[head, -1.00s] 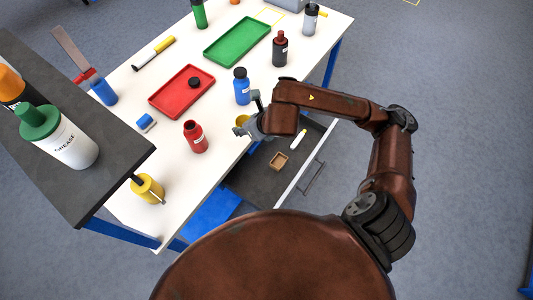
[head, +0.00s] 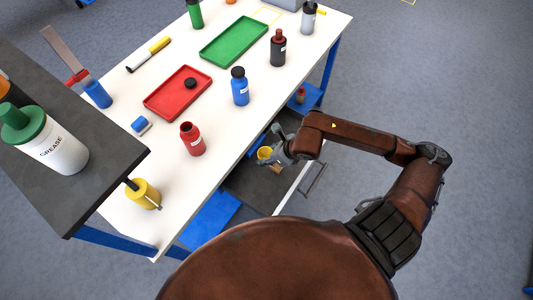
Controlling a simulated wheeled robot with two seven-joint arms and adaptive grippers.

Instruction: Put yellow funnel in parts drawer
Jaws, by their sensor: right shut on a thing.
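The yellow funnel (head: 264,152) is held in my right gripper (head: 268,157), over the open parts drawer (head: 250,188) that sticks out from under the workbench. I cannot tell whether the funnel touches the drawer floor. The right gripper is shut on the funnel, and the arm reaches in from the right. A small brown tray (head: 276,169) lies in the drawer, mostly hidden behind the gripper. My left gripper is not in view.
On the white workbench (head: 215,90) stand a red bottle (head: 193,141), a blue bottle (head: 240,88), a dark bottle (head: 278,49), a red tray (head: 160,105) and a green tray (head: 232,42). A dark shelf (head: 85,185) with a grease bottle (head: 50,145) is at left.

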